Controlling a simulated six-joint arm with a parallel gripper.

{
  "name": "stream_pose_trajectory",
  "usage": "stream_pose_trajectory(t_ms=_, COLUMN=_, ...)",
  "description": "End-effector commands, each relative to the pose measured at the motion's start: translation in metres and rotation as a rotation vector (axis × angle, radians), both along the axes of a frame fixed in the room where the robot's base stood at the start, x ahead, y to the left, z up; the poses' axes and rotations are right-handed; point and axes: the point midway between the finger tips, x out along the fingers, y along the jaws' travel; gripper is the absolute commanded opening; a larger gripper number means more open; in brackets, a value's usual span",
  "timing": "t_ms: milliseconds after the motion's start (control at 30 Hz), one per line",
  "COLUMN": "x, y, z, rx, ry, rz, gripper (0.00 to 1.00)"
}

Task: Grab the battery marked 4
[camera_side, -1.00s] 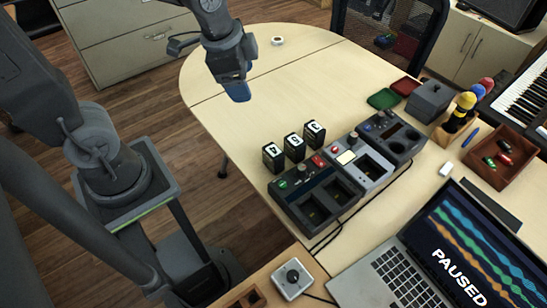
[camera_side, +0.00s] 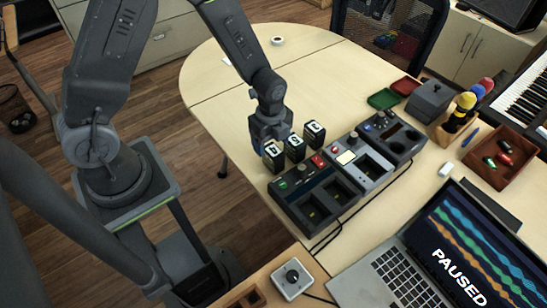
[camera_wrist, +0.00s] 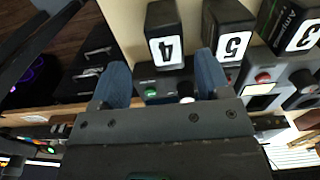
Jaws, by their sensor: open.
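The battery marked 4 (camera_side: 272,158) is a dark block with a white top label. It stands upright on the table at the left end of a row of three. My gripper (camera_side: 270,141) is right at it, from behind and above, partly covering it. In the wrist view, the battery marked 4 (camera_wrist: 165,38) shows ahead, between the lines of the two blue fingers of my gripper (camera_wrist: 161,68). The fingers are apart with nothing held. Whether they touch the battery cannot be told.
The battery marked 5 (camera_side: 295,148) stands close beside it, near my right finger in the wrist view. The battery marked 3 (camera_side: 314,133) is farther right. Charger docks (camera_side: 317,196) stand in front.

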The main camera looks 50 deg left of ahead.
Motion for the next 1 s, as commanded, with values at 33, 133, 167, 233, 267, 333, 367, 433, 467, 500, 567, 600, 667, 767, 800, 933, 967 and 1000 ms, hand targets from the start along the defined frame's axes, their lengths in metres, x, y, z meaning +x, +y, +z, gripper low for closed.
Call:
stream_pose_trajectory(t_ms=33, x=0.000, y=0.000, z=-0.009, rx=0.000, ry=0.004, rz=0.001, gripper=0.70)
stream_pose_trajectory(t_ms=133, x=0.000, y=0.000, z=-0.020, rx=0.000, ry=0.002, rz=0.001, gripper=0.70)
stream_pose_trajectory(t_ms=167, x=0.000, y=0.000, z=-0.022, rx=0.000, ry=0.001, rz=0.001, gripper=0.70)
stream_pose_trajectory(t_ms=233, x=0.001, y=0.000, z=-0.025, rx=0.000, ry=-0.001, rz=0.001, gripper=0.70)
stream_pose_trajectory(t_ms=267, x=0.001, y=0.000, z=-0.026, rx=0.000, ry=0.000, rz=0.001, gripper=0.70)
stream_pose_trajectory(t_ms=333, x=0.002, y=0.000, z=-0.032, rx=0.000, ry=0.001, rz=0.001, gripper=0.70)
stream_pose_trajectory(t_ms=367, x=0.002, y=0.000, z=-0.035, rx=0.000, ry=0.001, rz=0.001, gripper=0.70)
stream_pose_trajectory(t_ms=433, x=0.004, y=-0.001, z=-0.045, rx=0.000, ry=0.002, rz=0.001, gripper=0.70)
stream_pose_trajectory(t_ms=467, x=0.005, y=-0.001, z=-0.050, rx=0.000, ry=0.003, rz=0.001, gripper=0.70)
stream_pose_trajectory(t_ms=500, x=0.006, y=-0.001, z=-0.055, rx=0.000, ry=0.002, rz=0.001, gripper=0.70)
stream_pose_trajectory(t_ms=567, x=0.007, y=-0.001, z=-0.064, rx=0.000, ry=0.002, rz=0.002, gripper=0.70)
stream_pose_trajectory(t_ms=600, x=0.006, y=-0.001, z=-0.068, rx=0.000, ry=0.003, rz=0.002, gripper=0.70)
stream_pose_trajectory(t_ms=667, x=0.007, y=-0.001, z=-0.073, rx=0.000, ry=0.000, rz=0.002, gripper=0.70)
stream_pose_trajectory(t_ms=767, x=0.007, y=-0.001, z=-0.077, rx=0.000, ry=-0.001, rz=0.002, gripper=0.70)
stream_pose_trajectory(t_ms=800, x=0.007, y=-0.001, z=-0.077, rx=0.000, ry=-0.002, rz=0.002, gripper=0.70)
stream_pose_trajectory(t_ms=933, x=0.007, y=-0.001, z=-0.077, rx=0.000, ry=-0.002, rz=0.002, gripper=0.70)
stream_pose_trajectory(t_ms=967, x=0.007, y=-0.001, z=-0.077, rx=0.000, ry=-0.002, rz=0.002, gripper=0.70)
stream_pose_trajectory(t_ms=1000, x=0.007, y=-0.001, z=-0.077, rx=0.000, ry=-0.002, rz=0.002, gripper=0.66)
